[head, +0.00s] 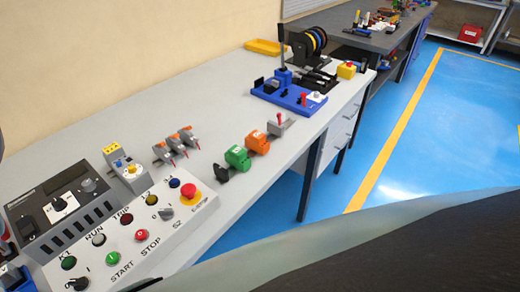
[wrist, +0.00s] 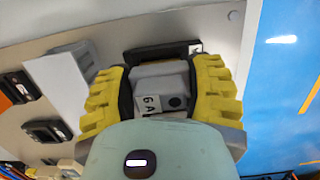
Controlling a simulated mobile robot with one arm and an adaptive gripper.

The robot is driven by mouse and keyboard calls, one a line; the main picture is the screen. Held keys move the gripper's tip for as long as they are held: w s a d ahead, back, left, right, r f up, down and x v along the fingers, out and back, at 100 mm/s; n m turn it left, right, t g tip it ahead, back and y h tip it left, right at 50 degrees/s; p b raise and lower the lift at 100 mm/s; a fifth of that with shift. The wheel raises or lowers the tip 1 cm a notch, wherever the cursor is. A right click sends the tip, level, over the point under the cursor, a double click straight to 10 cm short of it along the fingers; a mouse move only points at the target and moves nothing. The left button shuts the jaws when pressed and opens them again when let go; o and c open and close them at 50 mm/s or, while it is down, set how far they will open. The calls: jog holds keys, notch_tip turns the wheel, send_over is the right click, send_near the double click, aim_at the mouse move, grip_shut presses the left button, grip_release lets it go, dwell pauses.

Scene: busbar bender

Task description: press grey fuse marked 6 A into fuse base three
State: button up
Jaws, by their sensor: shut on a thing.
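In the wrist view, a grey fuse (wrist: 160,88) with "6 A" on its label sits between the yellow fingers of my gripper (wrist: 165,95), which is shut on it. Just beyond the fuse is a black part (wrist: 160,52) with a small white label at its right end; the label is partly hidden. I cannot tell whether the fuse touches that part. Two black bases or sockets (wrist: 20,87) (wrist: 47,131) lie to the left on a light surface. No base number is readable. The head view does not show my fingers.
In the head view, green (head: 237,157) and orange (head: 258,142) blocks stand near the front edge of the grey bench (head: 225,115). A control panel (head: 120,240) with buttons is at lower left. A blue-based bender (head: 290,92) stands farther back. A light block (wrist: 62,82) is left of my fingers.

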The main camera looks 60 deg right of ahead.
jog(key=shift+w+f+b, duration=0.1)
jog(key=shift+f+b, duration=0.95)
jog(key=o, duration=1.2)
jog(key=shift+o, duration=0.2)
jog(key=r, duration=0.4)
jog(key=a+r, duration=0.1)
jog(key=r, duration=0.7)
jog(key=shift+a, duration=0.3)
jog(key=shift+a+f, duration=0.1)
